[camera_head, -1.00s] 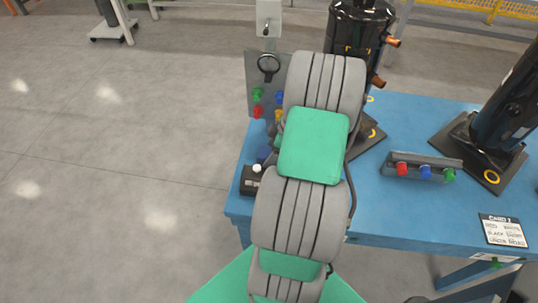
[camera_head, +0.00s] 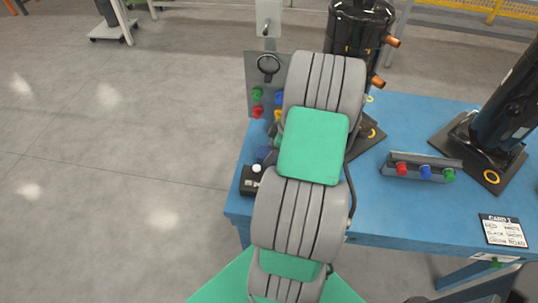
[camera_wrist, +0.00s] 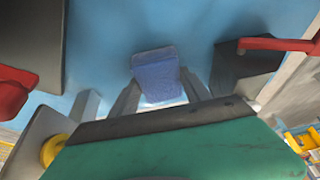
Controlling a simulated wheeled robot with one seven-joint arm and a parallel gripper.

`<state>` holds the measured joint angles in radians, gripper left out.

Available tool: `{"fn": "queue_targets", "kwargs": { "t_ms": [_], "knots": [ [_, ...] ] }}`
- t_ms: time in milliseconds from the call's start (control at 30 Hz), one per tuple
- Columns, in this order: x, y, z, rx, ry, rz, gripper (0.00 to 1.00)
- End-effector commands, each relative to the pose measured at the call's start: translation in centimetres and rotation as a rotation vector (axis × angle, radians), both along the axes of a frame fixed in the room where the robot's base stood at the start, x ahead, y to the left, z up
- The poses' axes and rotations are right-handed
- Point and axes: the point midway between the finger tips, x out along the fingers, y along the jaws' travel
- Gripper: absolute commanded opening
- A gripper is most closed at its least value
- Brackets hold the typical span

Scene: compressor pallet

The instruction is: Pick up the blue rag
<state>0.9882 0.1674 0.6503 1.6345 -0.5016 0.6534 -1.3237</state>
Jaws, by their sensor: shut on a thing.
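The blue rag (camera_wrist: 155,78) is a small, folded-looking, textured piece in the middle of the wrist view. My gripper (camera_wrist: 160,88) has its two grey fingers on either side of the rag and is shut on it. The blue surface of the pallet table lies behind the rag; I cannot tell whether the rag still touches it. In the head view my arm hides the gripper. A small dark blue patch beside my arm may be the rag.
The blue table (camera_head: 400,215) carries a black compressor (camera_head: 357,30), another dark compressor (camera_head: 505,110) at right, a grey strip with coloured knobs (camera_head: 422,168), a card (camera_head: 503,231) and a black box with a white knob (camera_head: 250,180). A grey upright panel (camera_head: 262,88) stands behind. Floor at left is clear.

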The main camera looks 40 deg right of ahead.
Motion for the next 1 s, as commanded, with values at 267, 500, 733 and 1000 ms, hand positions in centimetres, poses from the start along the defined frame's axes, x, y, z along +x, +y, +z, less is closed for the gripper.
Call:
{"fn": "queue_targets", "kwargs": {
  "t_ms": [267,500,733,1000],
  "knots": [
    [0.0,-0.1,0.9,-0.001,-0.001,0.000,0.10],
    [-1.8,0.1,5.4,-0.005,-0.003,-0.005,0.10],
    [-8.2,1.0,10.4,-0.004,-0.002,-0.008,0.10],
    [-13.3,1.8,12.7,0.000,0.000,-0.001,0.10]
  ]
}}
